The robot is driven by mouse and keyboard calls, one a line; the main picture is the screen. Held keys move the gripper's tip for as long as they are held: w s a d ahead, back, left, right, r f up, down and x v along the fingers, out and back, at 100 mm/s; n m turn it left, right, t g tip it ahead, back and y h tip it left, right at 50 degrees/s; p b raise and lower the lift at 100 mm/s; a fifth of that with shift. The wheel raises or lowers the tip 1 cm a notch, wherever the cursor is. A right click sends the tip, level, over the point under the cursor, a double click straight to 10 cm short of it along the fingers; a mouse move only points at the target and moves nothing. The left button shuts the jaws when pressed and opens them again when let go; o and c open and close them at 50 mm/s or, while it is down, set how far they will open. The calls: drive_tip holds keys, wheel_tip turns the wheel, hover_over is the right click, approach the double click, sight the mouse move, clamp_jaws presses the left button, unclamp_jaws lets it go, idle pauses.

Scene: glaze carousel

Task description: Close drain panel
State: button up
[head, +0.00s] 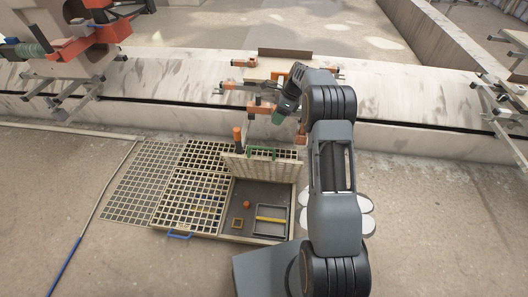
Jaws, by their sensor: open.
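The drain panel (278,169) is a pale slatted lid with a green handle (262,153) on its upper edge. It stands raised at the back of an open compartment (240,191) in the floor grating. My arm reaches up from the lower right and bends over at the top. My gripper (284,113) is open at the arm's far end, above and behind the panel. It looks apart from the handle and holds nothing that I can see. Its fingertips are small and hard to make out against the orange parts behind.
The compartment holds an orange ball (246,204), a small yellow frame (237,223) and a grey tray (271,219) with a yellow bar. Grating (190,198) with a blue handle (180,235) lies left. An orange post (238,137) stands behind. A hose (75,252) lies far left.

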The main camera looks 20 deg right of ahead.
drive_tip(key=shift+m, duration=0.3)
drive_tip(key=b+x, duration=0.1)
drive_tip(key=x, duration=0.4)
drive_tip(key=b+x, duration=0.2)
drive_tip(key=x, duration=0.3)
drive_tip(key=b+x, duration=0.2)
drive_tip(key=x, duration=0.3)
drive_tip(key=shift+w+d+f, duration=0.15)
drive_tip(key=shift+w+d, duration=0.05)
drive_tip(key=shift+d, duration=0.2)
drive_tip(key=shift+c, duration=0.3)
clamp_jaws()
